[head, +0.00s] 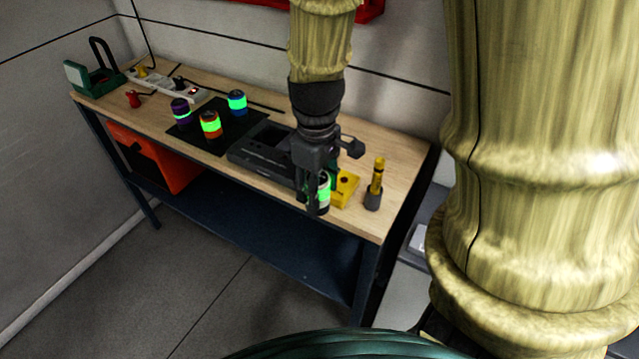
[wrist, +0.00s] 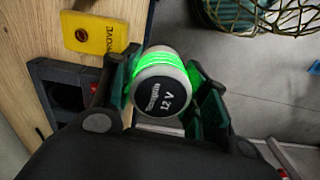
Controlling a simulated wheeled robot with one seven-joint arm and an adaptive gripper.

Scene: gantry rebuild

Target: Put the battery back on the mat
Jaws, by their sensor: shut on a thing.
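My gripper (head: 317,188) is shut on a pale grey battery (head: 323,194) with a glowing green band, near the front edge of the bench at its right part. In the wrist view the battery (wrist: 161,92) sits between the two fingers, and its dark end face reads "12 V". It appears over the bench edge; its height above the bench is hard to tell. The black mat (head: 236,131) lies left of my gripper. On it stand a purple battery (head: 181,111), an orange battery (head: 210,125) and a blue battery (head: 237,103), all with green bands.
A black device with an open bay (head: 246,154) stands between the mat and my gripper. A yellow block (head: 345,186) and a yellow-handled tool in a dark holder (head: 375,184) are right of the battery. A power strip (head: 160,84) and green-and-black case (head: 92,80) are far left.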

